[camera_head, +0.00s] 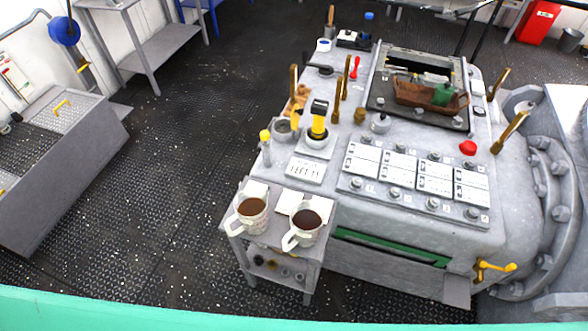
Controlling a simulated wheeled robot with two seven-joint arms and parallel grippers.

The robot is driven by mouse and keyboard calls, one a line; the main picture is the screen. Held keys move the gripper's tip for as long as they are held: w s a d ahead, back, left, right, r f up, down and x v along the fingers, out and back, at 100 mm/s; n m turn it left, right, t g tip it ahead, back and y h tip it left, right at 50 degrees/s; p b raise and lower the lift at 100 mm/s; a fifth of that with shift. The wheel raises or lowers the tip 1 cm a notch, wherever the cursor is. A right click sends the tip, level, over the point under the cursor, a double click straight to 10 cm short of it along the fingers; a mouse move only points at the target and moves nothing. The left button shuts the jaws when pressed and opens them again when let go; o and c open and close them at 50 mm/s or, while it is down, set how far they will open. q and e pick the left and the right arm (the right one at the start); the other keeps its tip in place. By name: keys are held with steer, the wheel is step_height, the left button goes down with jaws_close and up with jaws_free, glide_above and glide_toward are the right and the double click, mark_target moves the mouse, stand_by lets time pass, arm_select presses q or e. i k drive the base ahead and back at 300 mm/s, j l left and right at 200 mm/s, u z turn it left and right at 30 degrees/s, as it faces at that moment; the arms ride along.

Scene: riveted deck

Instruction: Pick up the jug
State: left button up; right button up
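Two white, faceted vessels with handles and dark brown contents stand upright on a small grey side stand (239,247). The left vessel (251,222) has its handle toward the lower left. The right vessel (307,231) is close beside it, its handle also toward the lower left. Both look like mugs or small jugs, and I cannot tell which one is the task's jug. Neither of my grippers is in view.
A grey control console (420,215) with brass levers, switch panels and a red knob (468,147) adjoins the stand. A yellow crank (493,270) juts from its lower front. Dark riveted floor (165,190) lies open left of the stand, up to a grey bench (75,165).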

mark_target(307, 217)
steer(key=i+j+z, duration=0.15)
steer(key=j+z, duration=0.2)
steer(key=j, duration=0.65)
steer(key=j+z, duration=0.3)
steer(key=j, duration=0.7)
steer(key=j+z, duration=0.35)
steer(key=j, duration=0.65)
steer(key=z, duration=1.1)
steer(key=k+l, duration=0.05)
